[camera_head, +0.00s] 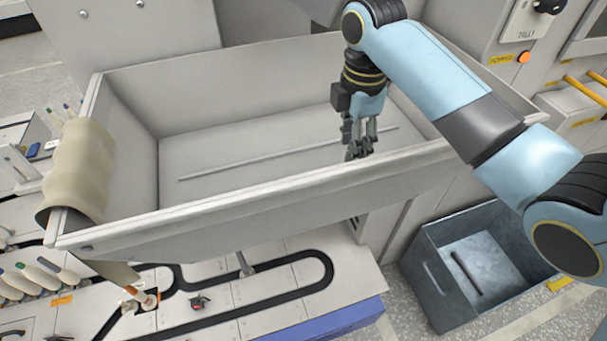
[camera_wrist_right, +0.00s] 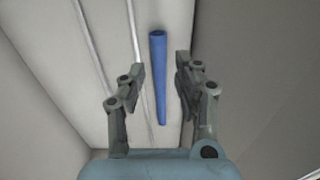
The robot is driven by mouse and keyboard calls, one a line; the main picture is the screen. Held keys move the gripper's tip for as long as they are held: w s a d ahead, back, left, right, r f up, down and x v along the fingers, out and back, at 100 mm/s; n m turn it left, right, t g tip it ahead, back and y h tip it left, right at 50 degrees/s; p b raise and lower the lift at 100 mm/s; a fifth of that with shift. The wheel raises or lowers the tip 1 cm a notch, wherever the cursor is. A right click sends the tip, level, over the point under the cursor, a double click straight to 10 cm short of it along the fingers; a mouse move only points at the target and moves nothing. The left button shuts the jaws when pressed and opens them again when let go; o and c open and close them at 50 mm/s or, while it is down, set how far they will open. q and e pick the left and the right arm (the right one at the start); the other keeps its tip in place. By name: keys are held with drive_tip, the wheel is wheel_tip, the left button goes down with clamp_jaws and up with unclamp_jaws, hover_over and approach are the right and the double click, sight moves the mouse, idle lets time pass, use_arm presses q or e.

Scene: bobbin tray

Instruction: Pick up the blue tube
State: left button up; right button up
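The blue tube (camera_wrist_right: 158,75) shows in the right wrist view as a slim tapered piece with a dark hollow end. It lies on the pale tray floor, its length running between my right gripper's fingers. My right gripper (camera_head: 358,142) reaches down into the large pale tray (camera_head: 290,196) in the head view. Its fingers are spread apart, one on each side of the tube, with clear gaps and nothing held. In the head view I cannot make out the tube; the gripper or the tray's front wall may hide it. My left gripper is not in view.
The tray's high walls surround the right gripper, with the front wall close by. A thin rod or ridge (camera_head: 240,163) runs along the tray floor. A beige sleeve (camera_head: 82,170) covers the left rim. A grey bin (camera_head: 440,290) stands at lower right.

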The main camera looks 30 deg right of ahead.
wheel_tip(320, 180, down, 3)
drive_tip(key=shift+r, duration=0.15)
drive_tip(key=shift+f, duration=0.35)
wheel_tip(320, 180, down, 4)
drive_tip(key=shift+d+f+p, duration=0.1)
drive_tip(key=shift+f+p, duration=0.1)
drive_tip(key=shift+p, duration=0.25)
drive_tip(key=shift+w+f, duration=0.1)
drive_tip(key=shift+f, duration=0.4)
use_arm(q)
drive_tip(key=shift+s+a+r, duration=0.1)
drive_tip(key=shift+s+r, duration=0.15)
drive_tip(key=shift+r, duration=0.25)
use_arm(e)
clamp_jaws()
